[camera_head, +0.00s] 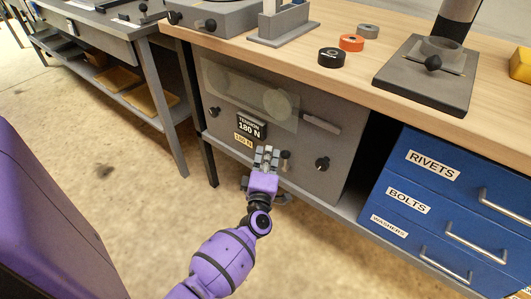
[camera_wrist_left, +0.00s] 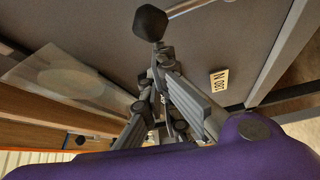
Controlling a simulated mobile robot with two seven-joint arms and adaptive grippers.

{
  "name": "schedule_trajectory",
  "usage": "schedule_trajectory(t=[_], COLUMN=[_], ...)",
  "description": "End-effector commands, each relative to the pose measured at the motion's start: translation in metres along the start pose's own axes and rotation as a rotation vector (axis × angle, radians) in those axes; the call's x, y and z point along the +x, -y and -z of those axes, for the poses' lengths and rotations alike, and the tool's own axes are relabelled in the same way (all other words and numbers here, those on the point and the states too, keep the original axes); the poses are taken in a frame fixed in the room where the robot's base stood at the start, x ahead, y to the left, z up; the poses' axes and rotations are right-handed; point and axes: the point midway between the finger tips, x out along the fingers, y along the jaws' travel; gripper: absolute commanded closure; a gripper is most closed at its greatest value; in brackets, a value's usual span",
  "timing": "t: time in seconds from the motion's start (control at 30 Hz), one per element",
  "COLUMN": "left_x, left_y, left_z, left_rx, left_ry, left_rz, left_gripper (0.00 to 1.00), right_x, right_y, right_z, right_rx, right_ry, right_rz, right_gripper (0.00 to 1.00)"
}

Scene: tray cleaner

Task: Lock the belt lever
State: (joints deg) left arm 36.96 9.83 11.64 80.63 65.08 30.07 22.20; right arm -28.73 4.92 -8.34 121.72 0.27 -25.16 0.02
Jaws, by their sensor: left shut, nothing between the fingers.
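A grey machine panel (camera_head: 325,185) under the wooden bench carries a "TENSION 180 N" sign (camera_head: 252,125). A short lever with a dark knob (camera_head: 285,155) stands out from its lower middle; I take it for the belt lever. A dark faceted knob on a stem (camera_wrist_left: 150,23) shows close up in the left wrist view, probably the same one. My left gripper (camera_head: 266,153) is shut and empty in front of the panel, just left of the lever. Its fingers also show in the wrist view (camera_wrist_left: 165,100). Whether they touch the lever is unclear. My right gripper is not in view.
A clear window (camera_head: 240,88) covers a round wheel on the panel. Dark knobs sit at the panel's left (camera_head: 214,112) and right (camera_head: 322,164), with a pale handle (camera_head: 320,123) above. Blue drawers (camera_head: 430,225) stand to the right. The floor in front is free.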

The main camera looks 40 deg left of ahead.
Motion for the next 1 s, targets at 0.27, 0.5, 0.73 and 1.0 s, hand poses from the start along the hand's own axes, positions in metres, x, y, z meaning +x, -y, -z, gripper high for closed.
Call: schedule_trajectory(t=[0.27,0.5,0.73,1.0], left_x=[-0.001,-0.003,-0.004,-0.009], left_y=[0.000,-0.003,-0.005,-0.008], left_z=[-0.001,-0.004,-0.007,-0.016], left_rx=[0.013,0.052,0.083,0.172], left_ry=[0.000,0.000,0.001,0.002], left_rz=[-0.007,-0.031,-0.048,-0.101], left_gripper=[1.00,1.00,1.00,1.00], right_x=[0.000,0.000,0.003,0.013], right_y=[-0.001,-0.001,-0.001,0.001], right_z=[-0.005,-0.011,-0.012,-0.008], right_rx=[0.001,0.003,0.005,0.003], right_ry=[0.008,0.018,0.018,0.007], right_rz=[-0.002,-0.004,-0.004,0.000], right_gripper=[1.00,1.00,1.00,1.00])
